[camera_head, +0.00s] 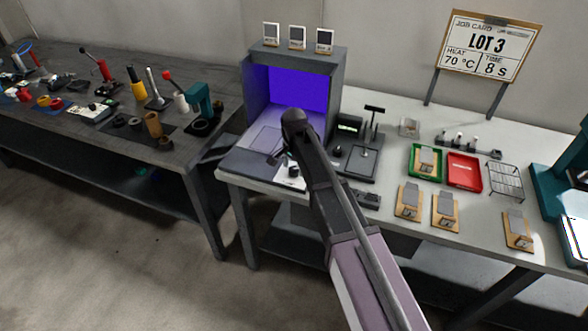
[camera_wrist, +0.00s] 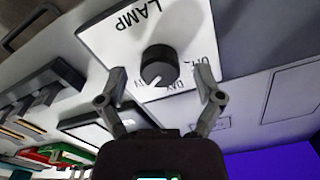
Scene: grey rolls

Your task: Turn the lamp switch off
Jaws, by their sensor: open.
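The lamp switch is a round black knob (camera_wrist: 160,66) on a white plate (camera_wrist: 105,38) marked LAMP in the wrist view. Its white pointer line points down and left in that view, toward lettering that looks like UV and is partly hidden by a finger. DAY and what looks like OFF are lettered to the right. My gripper (camera_wrist: 162,76) is open, with one finger on each side of the knob and no clear contact. The light booth (camera_head: 296,90) glows violet in the head view.
A black stand with a lever (camera_head: 364,153) and a small green display (camera_head: 348,127) stand right of the booth. Green (camera_head: 411,163) and red (camera_head: 465,172) trays lie farther right. A dark bench (camera_head: 60,120) with tools is at left.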

